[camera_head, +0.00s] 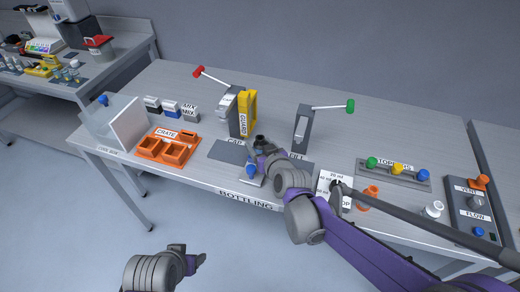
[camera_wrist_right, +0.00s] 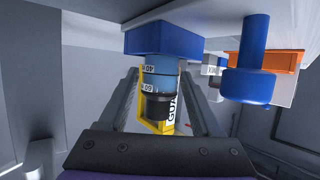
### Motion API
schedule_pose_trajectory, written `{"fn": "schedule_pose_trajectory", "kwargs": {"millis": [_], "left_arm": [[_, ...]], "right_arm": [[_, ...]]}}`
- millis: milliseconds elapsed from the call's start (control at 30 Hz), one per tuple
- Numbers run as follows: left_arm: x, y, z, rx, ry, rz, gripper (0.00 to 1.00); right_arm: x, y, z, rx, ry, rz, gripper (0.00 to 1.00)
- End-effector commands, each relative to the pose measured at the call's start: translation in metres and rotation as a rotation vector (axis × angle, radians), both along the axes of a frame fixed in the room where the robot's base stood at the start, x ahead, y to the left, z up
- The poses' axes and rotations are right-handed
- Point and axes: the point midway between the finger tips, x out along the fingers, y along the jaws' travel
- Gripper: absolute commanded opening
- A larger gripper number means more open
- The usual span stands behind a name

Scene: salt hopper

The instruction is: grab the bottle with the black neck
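The bottle with the black neck (camera_wrist_right: 162,85) has a clear blue body with printed marks. It shows upside down in the right wrist view, by a blue block (camera_wrist_right: 163,38). In the head view its dark top (camera_head: 260,139) shows beside my right gripper (camera_head: 262,150), which hides most of the rest. My right gripper's fingers (camera_wrist_right: 163,100) stand apart on either side of the bottle in the wrist view, with gaps visible. My left gripper (camera_head: 194,258) is low in front of the bench, its fingers apart and empty.
An orange crate (camera_head: 148,148) and a clear-walled box (camera_head: 128,122) stand at the left. The grey press with the yellow guard (camera_head: 247,112) and a green-handled lever press (camera_head: 301,130) stand behind. A blue knob (camera_wrist_right: 248,85) is close beside the bottle.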

Motion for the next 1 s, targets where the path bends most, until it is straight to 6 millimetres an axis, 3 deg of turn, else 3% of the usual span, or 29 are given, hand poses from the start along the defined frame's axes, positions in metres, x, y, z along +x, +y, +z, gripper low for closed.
{"fn": "schedule_pose_trajectory", "kwargs": {"millis": [67, 333, 667, 767, 1000], "left_arm": [[0.000, 0.000, 0.000, 0.000, 0.000, 0.000, 0.67], [0.000, 0.000, 0.000, 0.000, 0.000, 0.000, 0.67], [0.000, 0.000, 0.001, 0.000, 0.000, 0.000, 0.67], [0.000, 0.000, 0.003, 0.000, -0.001, 0.000, 0.67], [0.002, 0.000, 0.011, 0.000, -0.004, 0.000, 0.67]], "right_arm": [[0.000, 0.000, 0.000, 0.000, 0.000, 0.000, 0.50], [0.000, 0.000, 0.000, 0.000, 0.000, 0.000, 0.01], [0.000, 0.000, 0.003, 0.000, 0.000, 0.000, 0.00], [0.000, 0.000, 0.015, 0.000, -0.001, 0.000, 0.00], [0.000, 0.000, 0.064, -0.001, -0.001, 0.000, 0.00]]}}
